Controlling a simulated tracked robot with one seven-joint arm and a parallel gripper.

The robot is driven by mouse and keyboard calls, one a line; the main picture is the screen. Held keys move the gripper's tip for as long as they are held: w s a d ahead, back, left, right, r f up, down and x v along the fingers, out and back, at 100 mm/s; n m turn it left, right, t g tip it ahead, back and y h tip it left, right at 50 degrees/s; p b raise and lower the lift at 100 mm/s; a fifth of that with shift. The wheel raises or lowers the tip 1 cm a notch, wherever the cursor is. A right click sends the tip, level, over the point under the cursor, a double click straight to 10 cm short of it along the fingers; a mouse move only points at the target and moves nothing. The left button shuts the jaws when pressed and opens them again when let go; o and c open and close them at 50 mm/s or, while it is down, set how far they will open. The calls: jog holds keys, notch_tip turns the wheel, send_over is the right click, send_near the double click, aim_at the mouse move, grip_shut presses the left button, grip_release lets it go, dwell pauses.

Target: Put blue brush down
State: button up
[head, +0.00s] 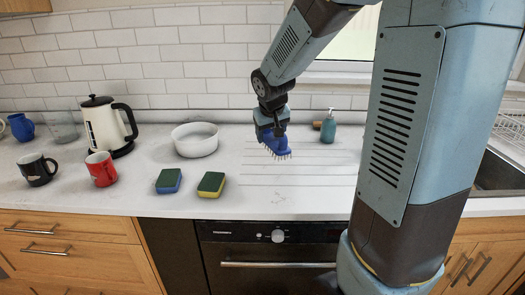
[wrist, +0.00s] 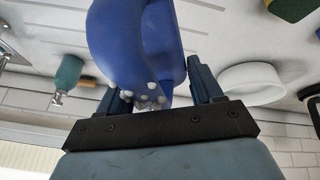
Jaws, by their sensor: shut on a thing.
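The blue brush (head: 276,145) hangs from my gripper (head: 272,128) in the head view, its pale bristles pointing down. It appears to be a little above the white counter (head: 240,183), over the grooved part, though the exact gap is hard to tell. In the wrist view the blue brush (wrist: 140,45) fills the upper middle, with its curved handle between the two fingers of my gripper (wrist: 165,90). The gripper is shut on the handle. The fingertips are partly hidden by the brush.
A green-blue soap bottle (head: 328,128) stands behind, right of the brush. A white bowl (head: 195,140) and two sponges (head: 211,184) (head: 169,181) lie to the left. Farther left are a kettle (head: 104,125), a red mug (head: 101,169) and a black mug (head: 38,170). The grooved counter around the brush is clear.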

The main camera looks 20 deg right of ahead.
aim_at(267, 133)
jog(key=w, duration=0.1)
jog(key=w+f, duration=0.1)
jog(key=w, duration=0.1)
jog(key=w+f, duration=0.1)
jog(key=shift+w, duration=0.15)
jog(key=x, duration=0.2)
jog(key=w+x, duration=0.1)
jog(key=x, duration=0.1)
jog(key=a+x, duration=0.1)
jog(key=x, duration=0.2)
jog(key=shift+w+r, duration=0.15)
jog(key=shift+r, duration=0.1)
jog(key=shift+f, duration=1.55)
jog(key=shift+f, duration=0.1)
jog(key=o, duration=0.8)
